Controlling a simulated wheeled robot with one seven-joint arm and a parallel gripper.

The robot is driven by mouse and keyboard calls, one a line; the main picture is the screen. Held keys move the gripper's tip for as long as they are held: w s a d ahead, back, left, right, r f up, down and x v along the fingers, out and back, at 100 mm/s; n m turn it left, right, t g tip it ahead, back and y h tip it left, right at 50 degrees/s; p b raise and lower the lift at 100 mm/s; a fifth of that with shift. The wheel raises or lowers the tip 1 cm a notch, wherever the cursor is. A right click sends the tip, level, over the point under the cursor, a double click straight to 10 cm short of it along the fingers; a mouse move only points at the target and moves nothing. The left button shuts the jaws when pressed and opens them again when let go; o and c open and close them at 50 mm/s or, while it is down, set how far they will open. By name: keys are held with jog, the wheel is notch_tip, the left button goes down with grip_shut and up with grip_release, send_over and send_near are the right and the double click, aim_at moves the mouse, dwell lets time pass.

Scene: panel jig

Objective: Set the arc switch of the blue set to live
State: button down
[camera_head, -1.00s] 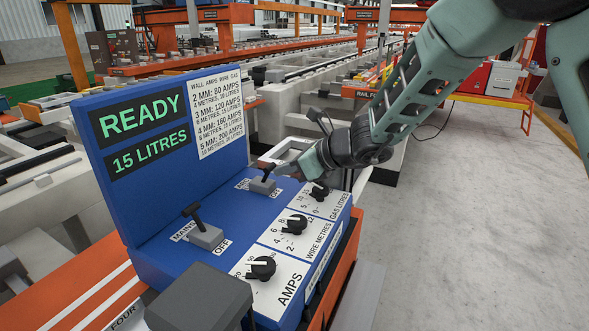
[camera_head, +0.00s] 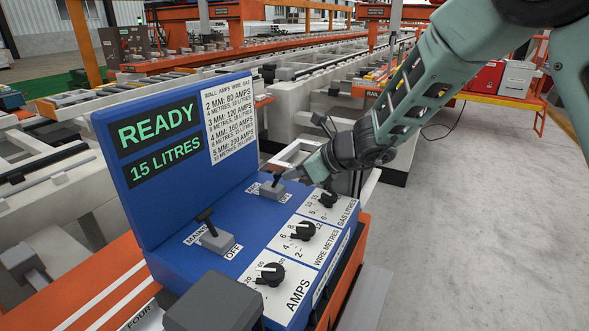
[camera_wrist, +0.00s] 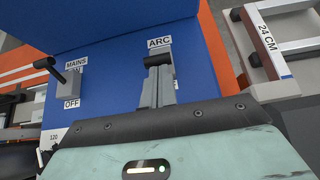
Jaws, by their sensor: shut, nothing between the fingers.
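The blue set (camera_head: 175,225) is a blue console with a raised screen reading READY and 15 LITRES. Its arc switch (camera_head: 271,189) is a grey block with a black lever, between an ARC label and an OFF label. In the head view the lever leans slightly right, away from the ARC label. The wrist view shows the black lever top (camera_wrist: 157,60) just below the ARC label (camera_wrist: 159,42). My gripper (camera_head: 293,173) is shut and empty, its tips close beside the lever; I cannot tell whether they touch. The arc OFF label is mostly hidden in the wrist view.
The mains switch (camera_head: 215,239) is nearer on the console, its lever leaning left toward MAINS. Gas, wire and amps dials (camera_head: 303,230) line the right side. A settings chart (camera_head: 231,120) is on the raised panel. Open floor (camera_head: 470,210) lies right.

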jog(key=shift+w+a+r+h+p, duration=0.1)
jog(key=shift+a+r+h+p, duration=0.2)
jog(key=shift+p, duration=0.9)
jog(key=a+h+p, duration=0.1)
jog(key=p, duration=0.4)
jog(key=w+a+r+g+p, duration=0.1)
jog(key=p, duration=0.5)
jog(key=w+a+r+g+h+p, duration=0.1)
jog(key=p, duration=0.5)
jog(key=shift+w+a+r+h, duration=0.1)
jog(key=shift+w+a+h, duration=0.15)
jog(key=shift+h, duration=0.05)
jog(key=shift+w+a+p, duration=0.55)
jog(key=shift+a+p, duration=0.35)
jog(key=shift+p, duration=0.45)
jog(key=shift+w+f, duration=0.1)
jog(key=shift+f, duration=0.1)
jog(key=shift+r, duration=0.1)
